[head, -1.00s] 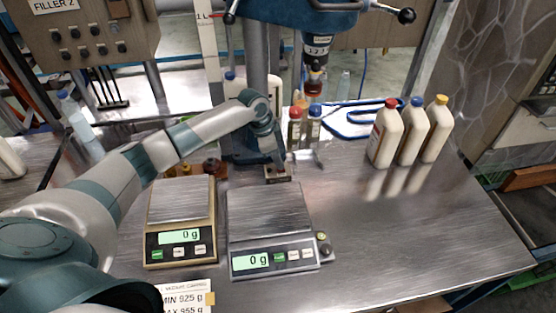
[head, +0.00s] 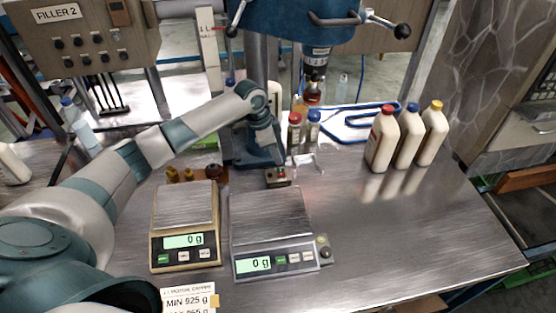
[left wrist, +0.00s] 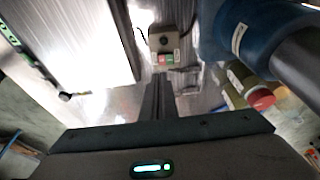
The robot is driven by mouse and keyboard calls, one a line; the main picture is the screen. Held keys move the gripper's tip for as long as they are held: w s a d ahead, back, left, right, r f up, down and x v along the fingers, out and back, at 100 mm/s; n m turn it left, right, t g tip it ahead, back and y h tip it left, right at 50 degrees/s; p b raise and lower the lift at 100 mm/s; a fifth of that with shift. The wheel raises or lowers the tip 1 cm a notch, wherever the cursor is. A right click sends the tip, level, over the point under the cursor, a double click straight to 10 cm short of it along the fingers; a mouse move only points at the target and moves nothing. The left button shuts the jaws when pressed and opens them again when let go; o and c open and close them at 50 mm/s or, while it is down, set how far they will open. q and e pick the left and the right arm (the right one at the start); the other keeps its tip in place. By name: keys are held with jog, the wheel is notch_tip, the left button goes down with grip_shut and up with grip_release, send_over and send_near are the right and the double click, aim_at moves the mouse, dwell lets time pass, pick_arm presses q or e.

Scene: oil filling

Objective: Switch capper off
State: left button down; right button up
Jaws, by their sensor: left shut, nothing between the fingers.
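The capper (head: 290,20) is the blue machine on a column at the back of the steel table. Its small switch box (head: 278,181) sits in front of the column's foot. In the left wrist view the box (left wrist: 162,41) shows a red and a green button side by side. My left gripper (head: 277,158) is shut and empty, pointing down just above the switch box. Its fingertips (left wrist: 158,77) appear just short of the buttons in the wrist view; I cannot tell the exact gap. My right gripper is not in view.
Two scales (head: 186,205) (head: 270,215) reading 0 g stand in front of the switch box. Two small capped bottles (head: 294,137) (head: 313,137) stand right of the column. Three white bottles (head: 408,138) stand farther right. The table's right front is clear.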

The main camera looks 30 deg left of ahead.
pick_arm(q)
jog(key=s+b+v, duration=0.1)
jog(key=b+v, duration=0.1)
jog(key=v, duration=0.5)
jog(key=shift+d+r, duration=0.25)
jog(key=shift+d, duration=0.1)
